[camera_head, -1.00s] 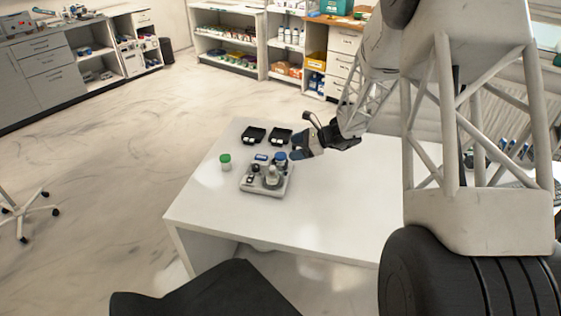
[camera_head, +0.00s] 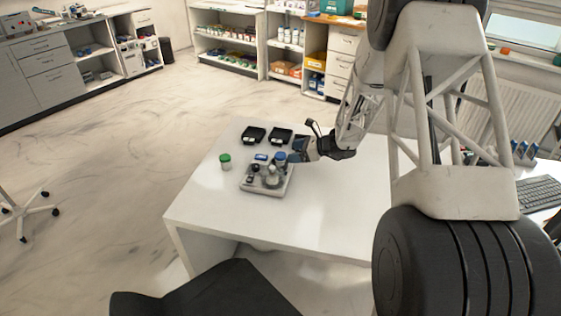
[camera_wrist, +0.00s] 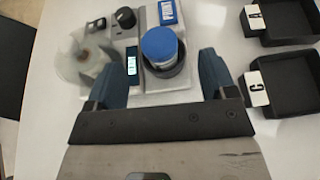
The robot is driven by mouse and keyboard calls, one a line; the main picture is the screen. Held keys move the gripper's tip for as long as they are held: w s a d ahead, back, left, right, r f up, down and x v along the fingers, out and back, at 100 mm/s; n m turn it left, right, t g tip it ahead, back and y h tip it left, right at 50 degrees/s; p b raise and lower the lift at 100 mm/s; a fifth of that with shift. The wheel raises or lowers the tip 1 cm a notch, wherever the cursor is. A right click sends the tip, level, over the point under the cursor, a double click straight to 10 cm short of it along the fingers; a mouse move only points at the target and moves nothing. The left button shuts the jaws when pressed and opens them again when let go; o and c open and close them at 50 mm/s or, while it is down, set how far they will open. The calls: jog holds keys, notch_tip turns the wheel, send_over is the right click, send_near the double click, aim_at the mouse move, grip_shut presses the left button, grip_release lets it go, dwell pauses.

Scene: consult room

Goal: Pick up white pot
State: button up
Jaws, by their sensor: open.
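A small pale pot with a blue lid (camera_wrist: 160,46) stands upright in a dark round holder on the grey device (camera_head: 265,190); its blue lid also shows in the head view (camera_head: 281,157). A white pot with a green lid (camera_head: 225,161) stands alone on the table, left of the device. Which of these the task means cannot be told for certain. My gripper (camera_wrist: 163,62) is open, with its blue fingers on either side of the blue-lidded pot in the wrist view. No contact is visible. In the head view my gripper (camera_head: 294,157) is just right of that pot.
Two black trays (camera_head: 253,135) (camera_head: 280,136) lie behind the device; the wrist view shows the tray marked C (camera_wrist: 283,86) close by on the right. A clear glass vessel (camera_wrist: 84,60) stands on the device. The white table (camera_head: 330,205) is clear to the right and front.

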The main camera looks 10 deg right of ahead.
aim_at(281, 154)
jog(key=shift+w+a+f, duration=0.2)
jog(key=shift+a+f, duration=0.05)
jog(key=shift+a, duration=0.3)
jog(key=shift+x, duration=2.6)
jog(key=shift+s+f, duration=0.1)
jog(key=shift+f, duration=0.05)
jog(key=c, duration=1.1)
jog(key=shift+o, duration=0.2)
jog(key=shift+r, duration=5)
